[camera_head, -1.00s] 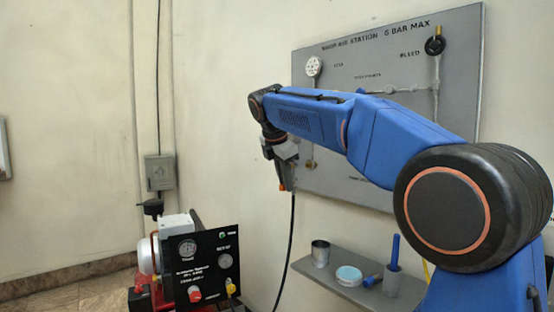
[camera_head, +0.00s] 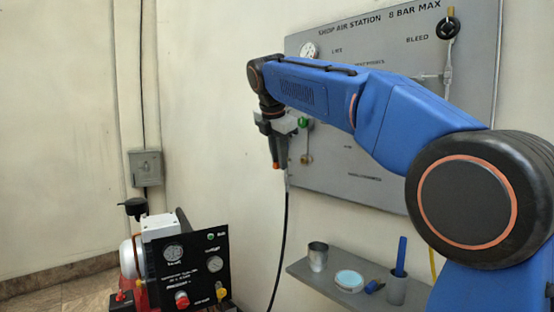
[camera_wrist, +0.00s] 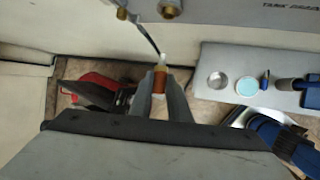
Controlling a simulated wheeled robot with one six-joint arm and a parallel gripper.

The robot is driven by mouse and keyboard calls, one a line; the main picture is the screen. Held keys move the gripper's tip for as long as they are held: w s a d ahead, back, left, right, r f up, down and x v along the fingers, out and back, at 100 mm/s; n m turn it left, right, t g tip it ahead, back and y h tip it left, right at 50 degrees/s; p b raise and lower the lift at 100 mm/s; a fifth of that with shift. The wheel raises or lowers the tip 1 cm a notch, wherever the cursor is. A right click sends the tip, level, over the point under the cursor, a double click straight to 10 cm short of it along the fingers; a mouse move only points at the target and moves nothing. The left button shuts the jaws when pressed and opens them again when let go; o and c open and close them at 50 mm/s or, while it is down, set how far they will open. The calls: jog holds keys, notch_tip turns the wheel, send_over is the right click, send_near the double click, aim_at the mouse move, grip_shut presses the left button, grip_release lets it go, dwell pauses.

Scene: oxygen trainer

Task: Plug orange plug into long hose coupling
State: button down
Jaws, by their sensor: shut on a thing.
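My gripper (camera_head: 276,164) points down in front of the grey wall panel. It is shut on the orange plug (camera_wrist: 158,80), which stands between the two fingers in the wrist view with a pale tip beyond them. Orange also shows at the fingertips in the head view. A black hose (camera_head: 285,225) hangs just beside and below the fingertips. In the wrist view, a thin dark hose (camera_wrist: 147,38) runs toward the pale tip; whether they touch I cannot tell. The long hose coupling is not clear enough to make out.
The air station panel (camera_head: 375,185) is on the wall behind my arm. A grey shelf (camera_head: 312,277) below holds a metal cup (camera_head: 318,257), a round tin (camera_head: 348,280) and a holder (camera_head: 396,287). A black gauge box (camera_head: 188,262) stands at lower left.

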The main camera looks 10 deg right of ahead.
jog(key=shift+w+d, duration=0.45)
jog(key=shift+d, duration=0.25)
jog(key=shift+w+d, duration=0.4)
jog(key=shift+d, duration=0.35)
jog(key=shift+w+d, duration=0.45)
jog(key=shift+d, duration=0.25)
jog(key=shift+w+d, duration=0.4)
jog(key=shift+d, duration=0.25)
jog(key=shift+w+d, duration=0.35)
jog(key=shift+d, duration=0.25)
dwell(0.6)
jog(key=c, duration=1.6)
grip_release()
jog(key=v, duration=1.7)
jog(key=shift+s+r, duration=0.15)
